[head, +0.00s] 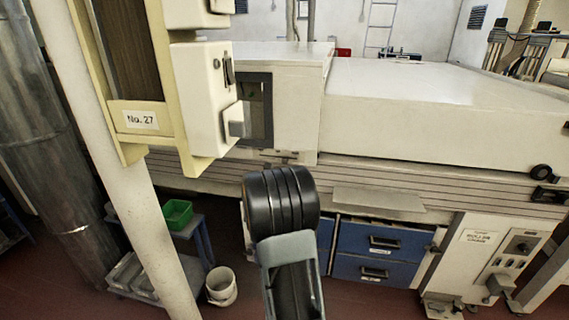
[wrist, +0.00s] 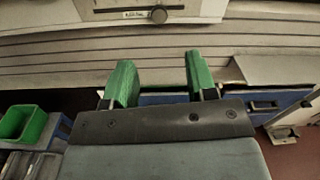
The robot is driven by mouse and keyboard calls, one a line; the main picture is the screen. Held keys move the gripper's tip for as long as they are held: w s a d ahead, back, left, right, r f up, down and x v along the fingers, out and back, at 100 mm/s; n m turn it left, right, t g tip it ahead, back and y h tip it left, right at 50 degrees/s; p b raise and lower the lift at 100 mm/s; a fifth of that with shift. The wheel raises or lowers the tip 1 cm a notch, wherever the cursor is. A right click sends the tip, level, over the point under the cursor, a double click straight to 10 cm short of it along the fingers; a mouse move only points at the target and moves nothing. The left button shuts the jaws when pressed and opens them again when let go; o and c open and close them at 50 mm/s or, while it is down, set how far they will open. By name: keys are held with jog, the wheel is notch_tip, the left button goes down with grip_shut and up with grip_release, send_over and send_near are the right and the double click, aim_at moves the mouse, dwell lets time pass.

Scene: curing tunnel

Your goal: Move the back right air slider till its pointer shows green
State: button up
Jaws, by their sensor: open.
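My gripper (wrist: 158,75) shows in the wrist view with its two green fingers apart and nothing between them. No pointer or green mark is visible there; the panel's top is cut off. In the head view my arm hides the gripper. Another dark round knob (head: 541,172) is on the tunnel's right side.
The long white tunnel housing (head: 440,95) fills the back. A yellow-framed unit marked No. 27 (head: 141,119) and a pale post (head: 150,220) stand at left. Blue drawers (head: 375,255), a green bin (head: 177,213) and a white bucket (head: 221,285) are below. A small ledge (head: 378,200) juts out.

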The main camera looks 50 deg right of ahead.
aim_at(285, 162)
jog(key=p+x, duration=0.1)
jog(key=x, duration=1.2)
jog(key=shift+p, duration=0.4)
grip_shut()
